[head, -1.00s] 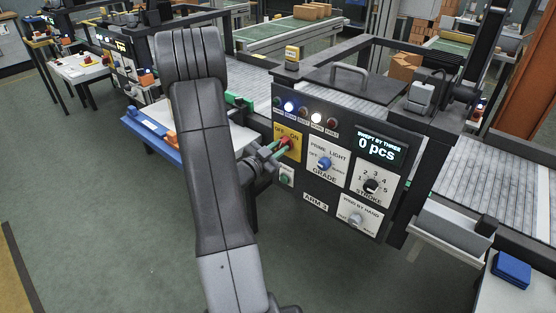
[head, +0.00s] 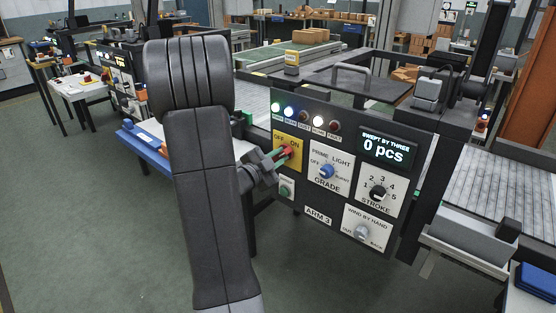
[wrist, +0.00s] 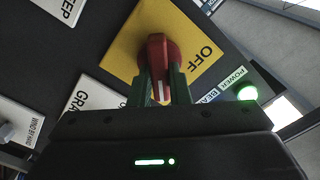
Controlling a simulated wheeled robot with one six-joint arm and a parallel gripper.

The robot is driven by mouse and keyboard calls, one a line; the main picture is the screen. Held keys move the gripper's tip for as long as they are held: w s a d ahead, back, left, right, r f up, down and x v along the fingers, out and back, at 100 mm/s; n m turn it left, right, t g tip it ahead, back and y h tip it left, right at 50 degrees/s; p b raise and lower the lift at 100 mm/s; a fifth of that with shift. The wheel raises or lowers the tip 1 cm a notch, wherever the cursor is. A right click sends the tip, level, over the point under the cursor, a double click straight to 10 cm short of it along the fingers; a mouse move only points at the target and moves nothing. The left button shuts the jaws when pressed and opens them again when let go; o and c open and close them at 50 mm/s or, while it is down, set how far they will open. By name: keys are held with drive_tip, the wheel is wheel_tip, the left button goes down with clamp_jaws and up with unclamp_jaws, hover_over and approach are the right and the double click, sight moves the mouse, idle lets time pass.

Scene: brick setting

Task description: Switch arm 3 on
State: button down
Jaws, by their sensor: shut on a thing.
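The panel of ARM 3 (head: 318,215) is in front of me in the head view. Its yellow OFF/ON plate (head: 278,138) carries a red switch handle (head: 288,151). My gripper (head: 280,157) is shut on this handle; its green fingers lie on both sides of it. The wrist view shows the red handle (wrist: 157,50) between the fingers, its white mark toward the bottom of the picture. OFF is readable on the yellow plate (wrist: 195,35) there; ON is hidden. The POWER lamp (head: 275,107) glows green, and also in the wrist view (wrist: 246,93).
The GRADE knob (head: 326,171), STROKE knob (head: 378,192) and WIND BY HAND knob (head: 362,232) are close to the right of the switch. A green button (head: 285,190) is just below it. The display (head: 386,149) reads 0 pcs. Open floor lies in front of the panel.

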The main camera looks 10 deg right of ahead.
drive_tip(key=c, duration=1.4)
unclamp_jaws()
drive_tip(key=shift+o, duration=0.2)
drive_tip(key=v, duration=1.3)
drive_tip(key=shift+s+a, duration=0.25)
drive_tip(key=shift+a, duration=0.05)
drive_tip(key=shift+d, duration=0.1)
drive_tip(key=x, duration=1.3)
drive_tip(key=shift+w+d, duration=0.25)
